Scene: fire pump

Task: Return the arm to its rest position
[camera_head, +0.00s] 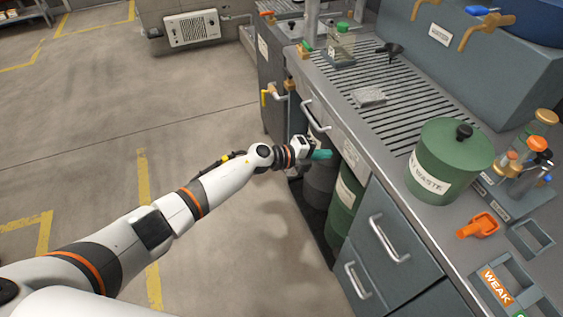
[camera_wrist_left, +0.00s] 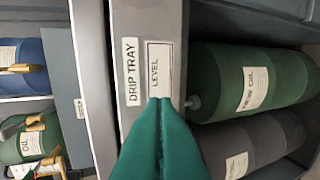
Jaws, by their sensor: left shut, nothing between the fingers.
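My left arm reaches in from the left in the head view, and its left gripper (camera_head: 322,154) is at the front of the workbench, just by the open cabinet bay below the counter edge. In the left wrist view the green fingers (camera_wrist_left: 160,104) are together with nothing between them. They point at the panel labelled "DRIP TRAY" and "LEVEL" (camera_wrist_left: 148,60); whether they touch it I cannot tell. My right gripper is not in either view.
A green drum (camera_head: 345,200) and a grey drum stand in the bay. A green waste can (camera_head: 447,160) and an orange item (camera_head: 478,226) sit on the counter (camera_head: 400,190). Drawer handles (camera_head: 388,240) stick out below. The floor to the left (camera_head: 90,130) is clear.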

